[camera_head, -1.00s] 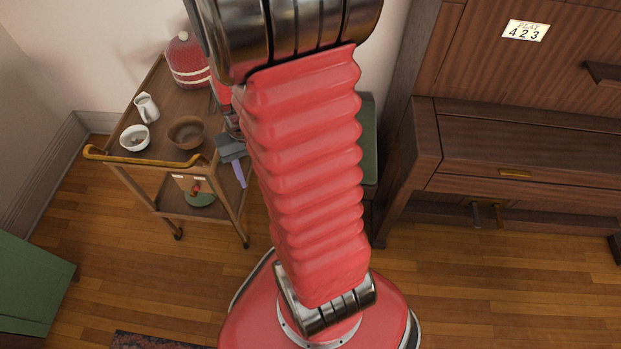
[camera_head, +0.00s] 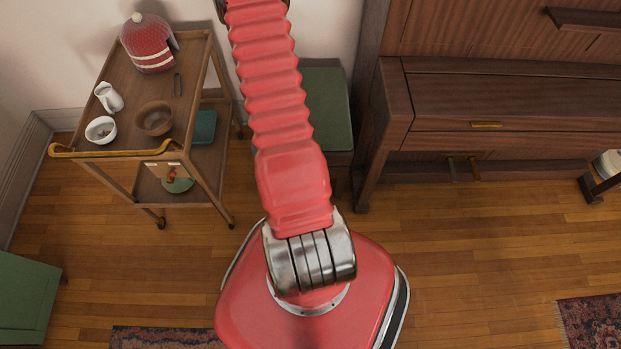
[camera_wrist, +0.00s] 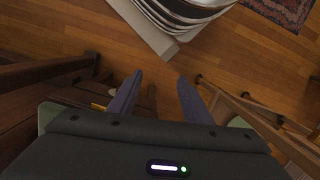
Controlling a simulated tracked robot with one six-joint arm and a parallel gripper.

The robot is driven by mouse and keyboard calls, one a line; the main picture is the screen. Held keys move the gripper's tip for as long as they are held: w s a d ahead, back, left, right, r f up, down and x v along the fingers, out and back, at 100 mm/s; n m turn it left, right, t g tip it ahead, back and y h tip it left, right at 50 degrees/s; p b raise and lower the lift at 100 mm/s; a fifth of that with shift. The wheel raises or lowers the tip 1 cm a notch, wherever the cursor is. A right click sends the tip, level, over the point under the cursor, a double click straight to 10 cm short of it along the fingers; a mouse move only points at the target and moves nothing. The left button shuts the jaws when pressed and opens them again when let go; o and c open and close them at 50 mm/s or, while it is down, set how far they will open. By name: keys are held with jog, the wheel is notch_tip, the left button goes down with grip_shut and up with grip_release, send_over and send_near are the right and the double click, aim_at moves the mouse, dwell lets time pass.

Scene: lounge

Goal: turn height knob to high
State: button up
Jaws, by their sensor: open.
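A small panel (camera_head: 163,171) with two pale labels hangs at the near end of the wooden trolley (camera_head: 140,75), below its yellow handle. A small red knob (camera_head: 171,178) shows on the panel; it is too small to read its setting or the labels. My gripper (camera_wrist: 158,88) shows in the wrist view with its two bluish fingers apart and nothing between them. It is out of the head view, where my red arm reaches up past the top edge, to the right of the trolley. The knob cannot be made out in the wrist view.
The trolley top holds a red cozy (camera_head: 148,48), a white jug (camera_head: 109,97), a white bowl (camera_head: 101,130) and a brown bowl (camera_head: 155,118). A green-topped seat (camera_head: 326,105) stands behind my arm. A piano (camera_head: 500,105) fills the right. The floor before the trolley is clear.

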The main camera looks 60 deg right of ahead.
jog(key=s+d+f+m+h, duration=0.1)
jog(key=s+d+f, duration=0.15)
jog(key=f, duration=0.55)
jog(key=s+d+f+m+h, duration=0.1)
jog(key=s+f, duration=0.3)
jog(key=f, duration=0.4)
jog(key=w+d+f+t+h, duration=0.1)
jog(key=d+h, duration=0.3)
jog(key=d, duration=0.4)
jog(key=shift+w+d+t, duration=0.2)
jog(key=shift+w+t, duration=0.4)
jog(key=shift+f, duration=0.15)
jog(key=x, duration=1.3)
jog(key=shift+d+f, duration=0.2)
jog(key=shift+f, duration=0.15)
jog(key=shift+c, duration=0.7)
jog(key=c, duration=0.9)
